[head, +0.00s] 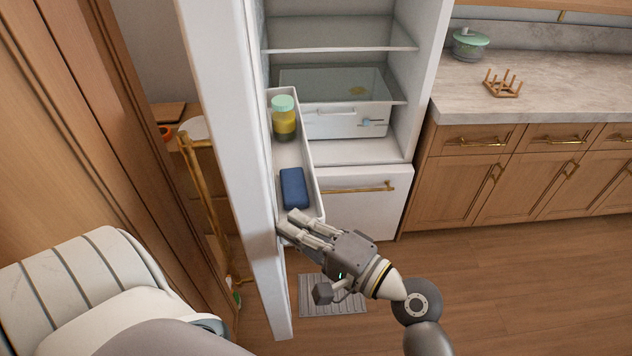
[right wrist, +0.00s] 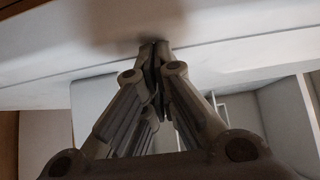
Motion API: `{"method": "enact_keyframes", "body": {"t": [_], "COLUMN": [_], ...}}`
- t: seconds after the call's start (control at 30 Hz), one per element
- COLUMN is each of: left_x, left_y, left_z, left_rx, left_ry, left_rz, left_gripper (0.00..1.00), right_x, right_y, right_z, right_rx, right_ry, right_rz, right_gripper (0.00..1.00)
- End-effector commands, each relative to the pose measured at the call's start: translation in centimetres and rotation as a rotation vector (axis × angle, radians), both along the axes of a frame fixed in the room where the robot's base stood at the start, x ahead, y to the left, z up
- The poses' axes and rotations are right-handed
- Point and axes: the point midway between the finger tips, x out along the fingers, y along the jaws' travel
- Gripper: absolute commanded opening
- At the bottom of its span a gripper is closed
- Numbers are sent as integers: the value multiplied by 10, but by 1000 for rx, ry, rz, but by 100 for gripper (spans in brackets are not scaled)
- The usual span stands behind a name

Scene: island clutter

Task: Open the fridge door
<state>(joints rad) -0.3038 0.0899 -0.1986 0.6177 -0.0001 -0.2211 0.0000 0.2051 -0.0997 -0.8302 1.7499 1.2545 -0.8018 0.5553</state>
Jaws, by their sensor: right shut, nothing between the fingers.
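The fridge door (head: 225,120) is white and stands wide open, seen nearly edge-on in the head view. Its long brass handle (head: 207,195) is on the outer side, at the left. The fridge interior (head: 345,65) shows glass shelves and a clear drawer. My right gripper (head: 287,225) is shut and empty, with its fingertips at the inner side of the door, by the lower end of the door bin. In the right wrist view its closed fingertips (right wrist: 154,45) are against or very close to a white surface. My left gripper is not in view.
The door bin (head: 316,195) holds a jar with a green lid (head: 284,118) and a blue box (head: 294,188). A lower drawer (head: 365,205) is shut. A counter (head: 560,85) stands right. A wooden panel is left; floor at right is clear.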

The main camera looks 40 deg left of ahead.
Motion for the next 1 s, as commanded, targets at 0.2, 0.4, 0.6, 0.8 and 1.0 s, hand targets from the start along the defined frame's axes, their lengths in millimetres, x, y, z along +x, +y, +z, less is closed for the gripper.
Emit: {"method": "enact_keyframes", "body": {"t": [0.2, 0.4, 0.6, 0.8, 1.0], "left_x": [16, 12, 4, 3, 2], "left_y": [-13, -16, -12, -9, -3], "left_z": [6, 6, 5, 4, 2], "left_rx": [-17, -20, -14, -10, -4], "left_ry": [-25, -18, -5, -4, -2], "left_rz": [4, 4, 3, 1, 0], "left_gripper": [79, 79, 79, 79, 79], "right_x": [-15, -18, -18, -17, -12], "right_y": [11, 13, 13, 13, 13], "right_z": [1, 0, 0, 0, -1], "right_rx": [0, 0, 0, 0, -1], "right_ry": [1, 1, 1, 1, 0], "right_rz": [2, 2, 2, 1, -3], "right_gripper": [0, 0, 0, 0, 0]}}
